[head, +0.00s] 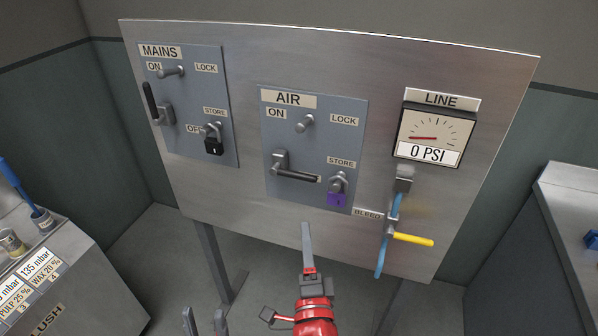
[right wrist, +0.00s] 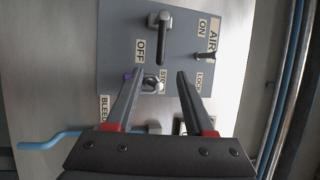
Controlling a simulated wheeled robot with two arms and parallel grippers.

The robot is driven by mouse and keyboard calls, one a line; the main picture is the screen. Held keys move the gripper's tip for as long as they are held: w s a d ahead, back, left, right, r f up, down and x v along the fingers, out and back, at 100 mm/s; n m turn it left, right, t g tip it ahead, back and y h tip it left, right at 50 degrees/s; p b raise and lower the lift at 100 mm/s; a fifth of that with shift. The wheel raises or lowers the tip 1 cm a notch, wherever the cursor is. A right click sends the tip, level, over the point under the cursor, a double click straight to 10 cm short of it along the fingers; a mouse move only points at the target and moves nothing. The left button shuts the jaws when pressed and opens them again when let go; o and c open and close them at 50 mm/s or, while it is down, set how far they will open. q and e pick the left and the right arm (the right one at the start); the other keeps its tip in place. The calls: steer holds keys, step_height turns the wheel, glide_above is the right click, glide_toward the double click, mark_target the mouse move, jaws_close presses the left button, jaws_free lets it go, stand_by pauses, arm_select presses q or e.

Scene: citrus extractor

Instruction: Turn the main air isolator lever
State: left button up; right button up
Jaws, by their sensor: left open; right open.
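The air isolator lever (head: 297,175) is on the grey-blue AIR panel (head: 279,145). Its dark handle lies about level, pointing right from its pivot towards the STORE padlock. In the right wrist view the lever (right wrist: 162,42) hangs beyond the fingertips, beside the OFF label. My right gripper (head: 307,228) is below the AIR panel in the head view, pointing up. In its wrist view the right gripper (right wrist: 160,74) is open and empty, the lever handle lined up roughly between the fingers but apart from them. My left gripper (head: 205,315) is open and empty at the bottom edge.
A purple padlock (head: 337,199) hangs at the AIR panel's STORE point. The MAINS panel (head: 190,110), with its own lever and black padlock, is to the left. The LINE gauge (head: 431,134) reads 0 PSI; a yellow bleed handle (head: 411,239) sticks out below it.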

mark_target(301, 177)
steer(key=p+x, duration=0.2)
steer(key=x, duration=1.3)
steer(key=shift+w+d+r+p, duration=0.1)
steer(key=shift+w+r+p, duration=0.15)
steer(key=shift+w+p, duration=0.1)
steer(key=shift+w, duration=0.65)
jaws_close()
